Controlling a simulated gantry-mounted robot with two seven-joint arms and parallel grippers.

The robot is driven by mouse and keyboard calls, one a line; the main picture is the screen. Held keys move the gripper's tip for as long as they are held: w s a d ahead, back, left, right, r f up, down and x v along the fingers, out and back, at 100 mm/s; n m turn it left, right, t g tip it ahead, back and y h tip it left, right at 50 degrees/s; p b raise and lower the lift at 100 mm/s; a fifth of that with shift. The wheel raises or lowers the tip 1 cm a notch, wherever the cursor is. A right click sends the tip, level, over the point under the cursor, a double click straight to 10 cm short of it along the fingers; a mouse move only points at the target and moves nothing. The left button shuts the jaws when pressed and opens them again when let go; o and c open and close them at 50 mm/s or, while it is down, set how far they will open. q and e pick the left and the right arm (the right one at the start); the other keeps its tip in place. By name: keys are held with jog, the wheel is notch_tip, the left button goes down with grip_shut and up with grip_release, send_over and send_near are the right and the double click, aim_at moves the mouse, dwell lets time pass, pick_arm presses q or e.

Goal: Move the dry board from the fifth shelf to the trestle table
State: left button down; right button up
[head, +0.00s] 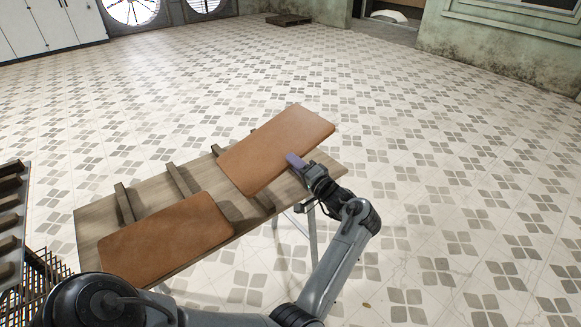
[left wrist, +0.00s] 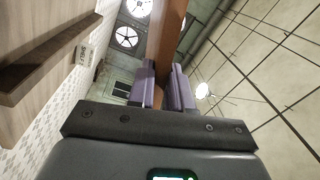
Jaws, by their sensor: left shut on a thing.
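My left gripper (head: 297,162) is shut on the near edge of a flat brown board (head: 275,148) at the right end of the trestle table (head: 85,230). The left wrist view shows this board (left wrist: 167,40) edge-on between the purple fingers (left wrist: 165,88). The board lies over the tabletop and reaches past its far edge; I cannot tell whether it touches the wooden battens (head: 180,180). A second brown board (head: 165,240) lies flat at the table's left end. Which board is the dry one cannot be told by sight. My right gripper is not in view.
Part of a rack with dark shelf bars (head: 10,222) stands at the left edge. A small pallet (head: 288,19) lies far back on the tiled floor. The floor behind and right of the table is clear.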

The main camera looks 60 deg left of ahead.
pick_arm(q)
jog(key=shift+w+d+f+b, duration=0.15)
jog(key=shift+w+f+b, duration=0.1)
jog(key=shift+f+b, duration=0.1)
dwell(0.3)
notch_tip(320, 180, down, 8)
jog(key=b, duration=0.2)
jog(key=shift+d+b, duration=0.2)
jog(key=shift+b, duration=0.1)
dwell(0.5)
jog(key=shift+f, duration=0.1)
jog(key=shift+w, duration=0.1)
dwell(1.0)
jog(key=shift+p, duration=0.45)
